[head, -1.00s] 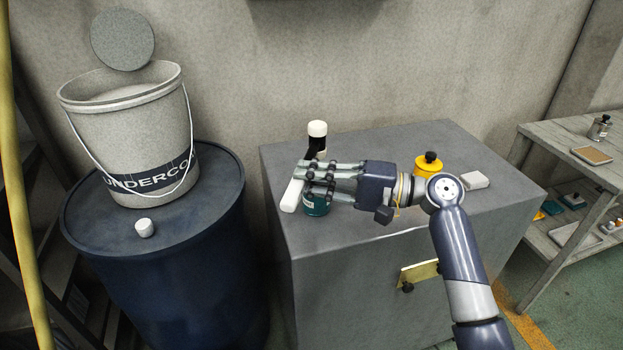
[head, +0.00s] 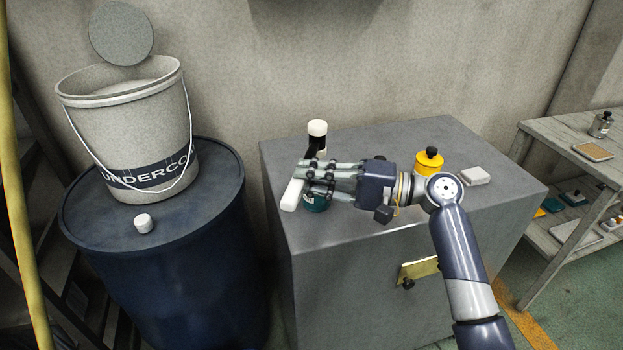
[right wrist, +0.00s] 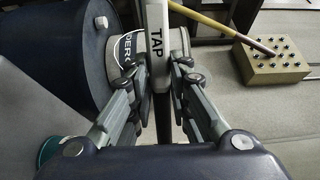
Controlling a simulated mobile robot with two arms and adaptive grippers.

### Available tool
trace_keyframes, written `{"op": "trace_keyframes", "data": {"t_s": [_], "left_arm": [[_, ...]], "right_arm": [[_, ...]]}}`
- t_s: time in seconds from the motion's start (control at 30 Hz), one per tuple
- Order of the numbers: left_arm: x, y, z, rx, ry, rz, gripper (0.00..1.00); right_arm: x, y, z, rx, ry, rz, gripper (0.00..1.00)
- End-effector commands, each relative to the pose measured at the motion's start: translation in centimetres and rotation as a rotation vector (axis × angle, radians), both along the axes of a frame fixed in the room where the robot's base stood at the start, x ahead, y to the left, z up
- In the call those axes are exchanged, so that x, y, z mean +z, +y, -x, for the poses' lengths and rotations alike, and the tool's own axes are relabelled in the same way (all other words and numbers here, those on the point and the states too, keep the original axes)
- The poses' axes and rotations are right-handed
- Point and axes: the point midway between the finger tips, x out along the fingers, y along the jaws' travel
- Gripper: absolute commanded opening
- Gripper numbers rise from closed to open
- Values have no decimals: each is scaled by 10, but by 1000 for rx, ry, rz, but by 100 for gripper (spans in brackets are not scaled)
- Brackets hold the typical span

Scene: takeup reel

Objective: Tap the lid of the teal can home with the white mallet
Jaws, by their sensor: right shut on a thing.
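My right gripper (head: 312,180) reaches in from the right above the grey cabinet top, its fingers shut on the white mallet. In the right wrist view, a white part of the mallet (right wrist: 157,45) lettered TAP and a darker part below it lie between the fingers. In the head view, its white bar (head: 291,196) sticks out at the fingertips. The teal can (head: 317,203) stands on the cabinet just below the fingers, which hide its top and lid. A teal edge (right wrist: 45,150) also shows low left in the right wrist view. My left gripper is out of view.
A yellow can (head: 429,163) and white block (head: 475,176) are to the right on the cabinet (head: 480,215). A blue drum (head: 215,240) with a bucket (head: 125,115) stands left. A shelf (head: 550,140) stands right.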

Motion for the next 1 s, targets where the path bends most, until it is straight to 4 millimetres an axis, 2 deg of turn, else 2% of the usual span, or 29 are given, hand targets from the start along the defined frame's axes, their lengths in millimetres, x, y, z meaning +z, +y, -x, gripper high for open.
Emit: {"op": "trace_keyframes", "data": {"t_s": [0.4,0.6,1.0], "left_arm": [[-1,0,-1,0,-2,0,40],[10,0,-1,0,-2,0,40],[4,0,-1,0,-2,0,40]], "right_arm": [[0,0,0,0,-2,-1,0],[15,0,0,0,-3,-1,0],[7,0,0,0,-1,-1,0]]}}
